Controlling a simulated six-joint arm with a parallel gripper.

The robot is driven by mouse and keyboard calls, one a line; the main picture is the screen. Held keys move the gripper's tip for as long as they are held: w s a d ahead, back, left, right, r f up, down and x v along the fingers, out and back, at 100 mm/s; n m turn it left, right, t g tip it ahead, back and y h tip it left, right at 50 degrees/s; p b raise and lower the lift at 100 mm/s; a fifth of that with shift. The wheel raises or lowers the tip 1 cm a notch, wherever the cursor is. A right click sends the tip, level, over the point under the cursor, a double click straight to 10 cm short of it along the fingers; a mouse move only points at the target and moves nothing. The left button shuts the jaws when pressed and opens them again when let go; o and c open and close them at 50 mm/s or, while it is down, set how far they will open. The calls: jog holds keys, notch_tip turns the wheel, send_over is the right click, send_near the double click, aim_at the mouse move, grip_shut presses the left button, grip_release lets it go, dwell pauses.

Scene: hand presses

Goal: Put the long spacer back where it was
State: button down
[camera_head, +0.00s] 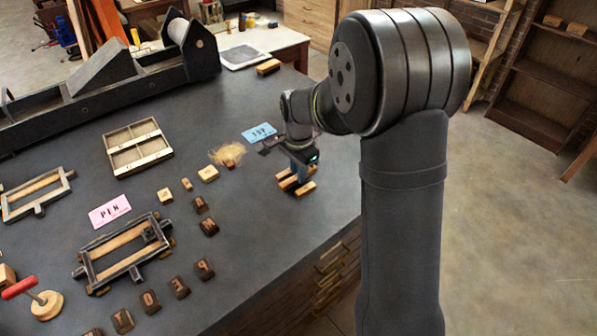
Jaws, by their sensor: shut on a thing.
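My gripper (297,184) points down near the right edge of the dark bench. It is shut on a wooden spacer, which the fingers partly hide. Light wooden spacers (305,188) show close around the fingertips. I cannot tell which of these pieces is the long one, or whether the held piece touches the bench. A dark frame (88,270) at the lower left has light wooden strips inside it. Another frame (42,212) at the far left also has a light strip inside.

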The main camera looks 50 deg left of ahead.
jog(key=shift+f, duration=0.2)
jog(key=c, duration=1.7)
grip_release()
notch_tip(320, 180, up, 12)
jog(key=shift+r, duration=0.1)
notch_tip(320, 180, down, 12)
jog(key=shift+f, duration=0.25)
notch_tip(320, 180, up, 3)
jog(key=shift+f, duration=0.1)
jog(key=shift+r, duration=0.8)
